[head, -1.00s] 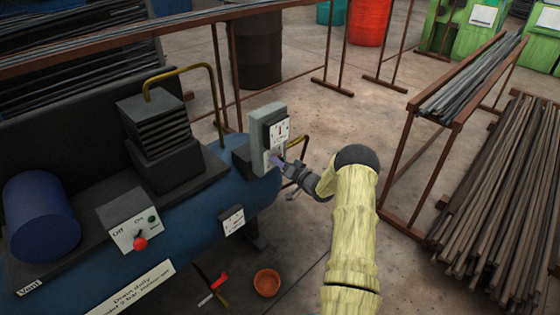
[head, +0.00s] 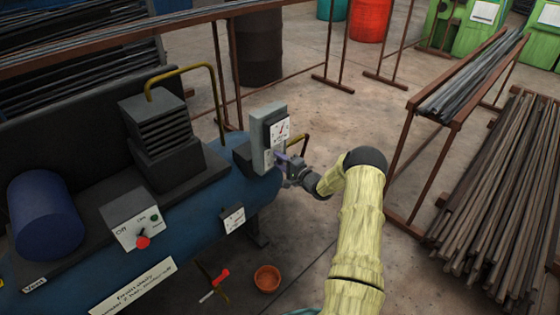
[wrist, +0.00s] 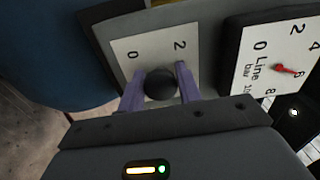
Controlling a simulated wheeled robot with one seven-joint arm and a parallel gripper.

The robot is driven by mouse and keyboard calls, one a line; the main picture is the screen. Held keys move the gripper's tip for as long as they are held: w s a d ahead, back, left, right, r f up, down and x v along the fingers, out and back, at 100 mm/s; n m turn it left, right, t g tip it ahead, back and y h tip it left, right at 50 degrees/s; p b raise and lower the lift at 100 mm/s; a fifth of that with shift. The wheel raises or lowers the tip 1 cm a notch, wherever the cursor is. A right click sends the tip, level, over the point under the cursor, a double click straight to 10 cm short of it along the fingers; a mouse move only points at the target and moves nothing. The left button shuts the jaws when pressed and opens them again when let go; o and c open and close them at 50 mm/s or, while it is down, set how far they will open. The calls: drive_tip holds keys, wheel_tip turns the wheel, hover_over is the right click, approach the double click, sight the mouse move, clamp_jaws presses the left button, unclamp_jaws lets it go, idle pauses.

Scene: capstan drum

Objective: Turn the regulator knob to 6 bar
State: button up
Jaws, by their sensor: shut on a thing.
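The regulator knob (wrist: 160,84) is a dark round knob on a pale scale plate (wrist: 135,50), where 0 and 2 show; the rest of the scale is hidden by my gripper. My gripper (wrist: 160,88) is shut on the knob, with one purple finger on each side. In the head view my gripper (head: 283,159) is at the front of the grey regulator panel (head: 259,125), and the knob is hard to make out. The line pressure gauge (wrist: 258,45) is beside the plate; its red needle (wrist: 287,69) points about toward the 6.
The blue compressor tank (head: 185,215) carries a switch box (head: 130,220) with a red knob. A bent yellow-brown pipe (head: 304,144) is close behind my gripper. An orange pot (head: 267,278) stands on the floor. Racks of rods (head: 500,200) are at the right.

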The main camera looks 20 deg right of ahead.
drive_tip(key=shift+f, duration=0.2)
idle(0.3)
drive_tip(key=o, duration=0.9)
drive_tip(key=shift+r, duration=0.1)
drive_tip(key=shift+s, duration=0.1)
drive_tip(key=p+v, duration=0.1)
drive_tip(key=v, duration=1.6)
drive_tip(key=shift+s+p, duration=0.1)
drive_tip(key=shift+p, duration=0.3)
drive_tip(key=shift+d, duration=0.1)
drive_tip(key=shift+r, duration=0.1)
